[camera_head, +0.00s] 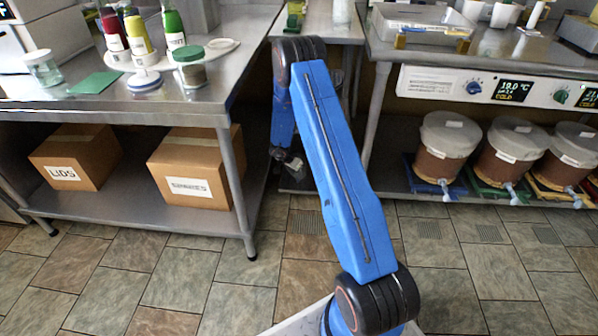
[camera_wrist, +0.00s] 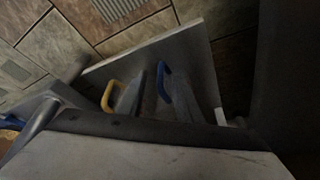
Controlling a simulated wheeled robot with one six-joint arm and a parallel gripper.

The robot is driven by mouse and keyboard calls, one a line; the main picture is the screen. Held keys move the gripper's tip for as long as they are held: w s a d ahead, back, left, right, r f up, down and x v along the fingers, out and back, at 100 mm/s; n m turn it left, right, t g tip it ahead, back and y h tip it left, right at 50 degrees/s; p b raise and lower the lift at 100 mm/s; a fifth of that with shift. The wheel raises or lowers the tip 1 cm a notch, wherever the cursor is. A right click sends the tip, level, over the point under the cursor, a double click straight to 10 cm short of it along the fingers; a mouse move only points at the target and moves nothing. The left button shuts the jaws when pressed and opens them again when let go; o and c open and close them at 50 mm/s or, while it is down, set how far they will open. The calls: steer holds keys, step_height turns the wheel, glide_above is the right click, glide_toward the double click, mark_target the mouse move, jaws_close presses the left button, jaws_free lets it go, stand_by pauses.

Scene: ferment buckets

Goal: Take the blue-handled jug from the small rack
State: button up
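The blue-handled jug shows in the wrist view as a curved blue handle (camera_wrist: 163,82) on a dim grey body. A yellow-handled jug (camera_wrist: 108,96) stands to its left. Both are on the small rack's lower shelf (camera_wrist: 195,45), partly hidden by a dark edge in front. In the head view the small rack (camera_head: 318,22) stands between two benches, and my arm hides much of it and the jugs. My gripper (camera_head: 290,162) hangs low by the rack, small and dark. Its fingers are not clear in either view.
A steel bench (camera_head: 222,90) with bottles and jars stands left, with cardboard boxes (camera_head: 193,168) below. A bench with a control panel (camera_head: 500,88) stands right, with several lidded buckets (camera_head: 447,145) below. The tiled floor (camera_head: 215,270) in front is clear.

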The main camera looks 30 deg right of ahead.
mark_target(298, 181)
steer(key=shift+x, duration=2.65)
steer(key=shift+w+d+r, duration=0.1)
steer(key=shift+w+d, duration=0.05)
jaws_close()
